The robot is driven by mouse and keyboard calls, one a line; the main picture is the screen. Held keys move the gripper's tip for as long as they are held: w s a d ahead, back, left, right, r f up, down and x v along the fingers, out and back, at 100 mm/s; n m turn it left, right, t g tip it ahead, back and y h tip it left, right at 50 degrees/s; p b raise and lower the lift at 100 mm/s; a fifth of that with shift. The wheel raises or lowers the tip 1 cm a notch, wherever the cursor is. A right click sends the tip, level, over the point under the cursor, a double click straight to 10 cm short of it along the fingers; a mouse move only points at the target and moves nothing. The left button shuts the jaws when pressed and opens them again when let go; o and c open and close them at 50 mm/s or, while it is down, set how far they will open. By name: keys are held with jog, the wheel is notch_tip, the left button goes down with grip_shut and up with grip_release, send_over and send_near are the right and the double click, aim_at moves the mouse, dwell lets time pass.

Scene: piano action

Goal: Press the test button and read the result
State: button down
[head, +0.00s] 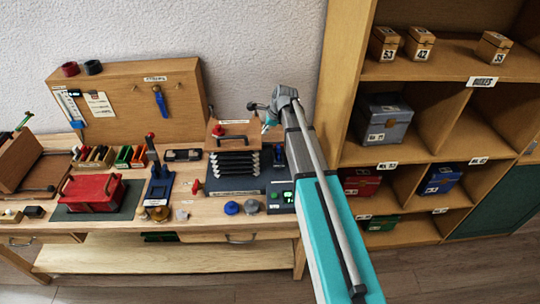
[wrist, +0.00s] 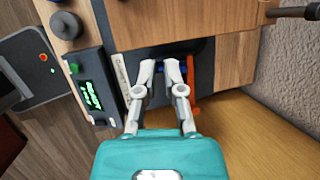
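The test unit (head: 287,196) is a dark box with a lit green display, at the right end of the workbench. In the wrist view its display (wrist: 91,94) shows green text too small to read. My gripper (wrist: 160,65) is to the right of the unit in the wrist view, apart from the button. Its fingers lean together with a narrow gap, and something blue shows between and beside the tips. I cannot tell whether they grip it.
Blue and grey knobs (head: 232,208) lie at the front edge. A wooden shelf (head: 410,156) stands close on the right, and the wall (wrist: 290,70) is near my gripper.

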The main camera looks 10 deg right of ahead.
jog(key=s+f+n+g+h+b, duration=0.1)
jog(key=s+f+n+b, duration=0.2)
jog(key=s+n, duration=0.7)
jog(key=s+a+f+n+g+h+b, duration=0.1)
jog(key=s+f+n, duration=0.4)
jog(key=s+n, duration=0.5)
jog(key=s+g+h+b, duration=0.1)
jog(key=s+b, duration=0.1)
jog(key=s, duration=0.5)
jog(key=shift+s+f+n+h, duration=0.15)
jog(key=shift+s+n+h, duration=0.15)
jog(key=shift+a, duration=0.1)
